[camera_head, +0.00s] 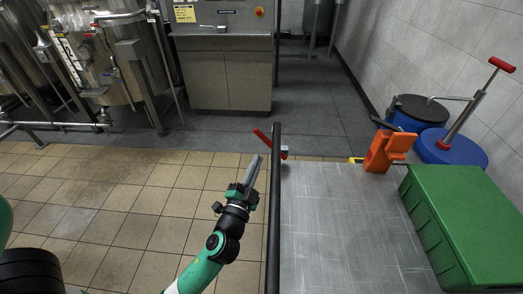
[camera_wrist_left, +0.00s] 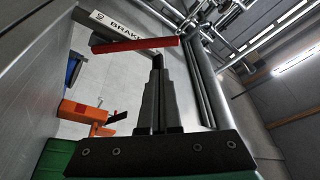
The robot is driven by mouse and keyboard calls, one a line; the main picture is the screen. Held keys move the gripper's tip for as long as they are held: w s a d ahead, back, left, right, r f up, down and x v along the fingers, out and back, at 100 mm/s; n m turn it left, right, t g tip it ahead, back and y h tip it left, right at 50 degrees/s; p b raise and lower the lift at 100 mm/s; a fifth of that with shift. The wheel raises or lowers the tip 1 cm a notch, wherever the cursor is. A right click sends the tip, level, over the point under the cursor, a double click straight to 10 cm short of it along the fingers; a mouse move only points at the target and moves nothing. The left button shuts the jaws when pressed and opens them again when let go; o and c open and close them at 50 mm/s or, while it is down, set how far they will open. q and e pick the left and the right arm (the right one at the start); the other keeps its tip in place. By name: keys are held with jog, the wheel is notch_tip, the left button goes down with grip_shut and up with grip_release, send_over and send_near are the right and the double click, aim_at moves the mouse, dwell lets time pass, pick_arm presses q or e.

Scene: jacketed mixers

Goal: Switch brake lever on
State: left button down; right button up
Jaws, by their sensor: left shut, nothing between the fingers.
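In the left wrist view the red lever (camera_wrist_left: 135,45) lies across the picture beside a white plate with the letters "BRAK" (camera_wrist_left: 112,25). My left gripper (camera_head: 257,160) is shut and empty, its fingers pointing away toward the lever, just short of it in the head view. In the left wrist view its fingertips (camera_wrist_left: 157,60) appear just below the lever's right end; I cannot tell whether they touch. My right gripper is not in view.
The dark bar (camera_head: 274,210) runs along the cart top's (camera_head: 335,225) left edge. A green crate (camera_head: 465,230) and an orange tool (camera_head: 388,150) stand at the right. Blue drums (camera_head: 450,150) stand behind. The tiled floor (camera_head: 130,200) at left is clear.

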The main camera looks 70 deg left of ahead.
aim_at(265, 140)
pick_arm(q)
jog(key=x, duration=0.9)
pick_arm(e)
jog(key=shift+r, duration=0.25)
pick_arm(q)
jog(key=shift+a+f, duration=0.1)
jog(key=shift+f, duration=0.05)
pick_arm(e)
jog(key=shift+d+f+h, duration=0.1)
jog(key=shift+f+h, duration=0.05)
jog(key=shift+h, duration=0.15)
